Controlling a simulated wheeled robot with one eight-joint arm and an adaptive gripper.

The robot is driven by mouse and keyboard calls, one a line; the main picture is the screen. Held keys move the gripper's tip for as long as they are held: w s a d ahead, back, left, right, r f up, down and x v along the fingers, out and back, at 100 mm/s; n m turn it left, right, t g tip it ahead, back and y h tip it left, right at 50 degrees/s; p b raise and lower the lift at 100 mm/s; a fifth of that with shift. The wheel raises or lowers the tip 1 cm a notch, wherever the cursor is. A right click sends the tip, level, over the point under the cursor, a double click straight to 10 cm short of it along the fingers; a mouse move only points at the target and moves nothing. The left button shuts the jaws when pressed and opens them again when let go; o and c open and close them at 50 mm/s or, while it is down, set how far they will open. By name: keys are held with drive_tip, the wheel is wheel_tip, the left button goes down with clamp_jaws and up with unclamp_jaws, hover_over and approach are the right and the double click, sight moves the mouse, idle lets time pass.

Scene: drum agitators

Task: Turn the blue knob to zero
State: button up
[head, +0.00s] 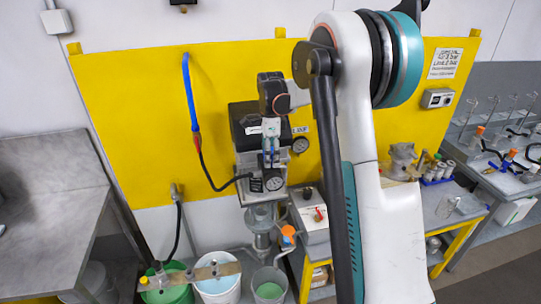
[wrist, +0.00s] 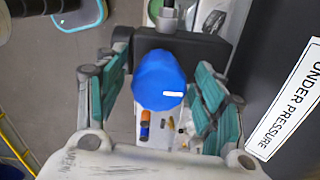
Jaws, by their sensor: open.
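The blue knob (wrist: 156,78) is in the middle of the wrist view, on a dark fitting. A short white mark on it lies near its right edge and runs roughly sideways. My gripper (wrist: 162,88) is open, with one teal-padded finger on each side of the knob. In the head view my gripper (head: 270,147) hangs in front of the dark box on the yellow panel. The knob cannot be made out there, hidden by the gripper and arm.
A dark housing with an "UNDER PRESSURE" label (wrist: 287,105) stands close right of the gripper in the wrist view. A hose (head: 188,92) hangs left. Buckets (head: 217,288) stand below; a bench (head: 467,215) is at right.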

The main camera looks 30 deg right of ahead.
drive_tip(key=shift+f, duration=0.5)
drive_tip(key=c, duration=1.1)
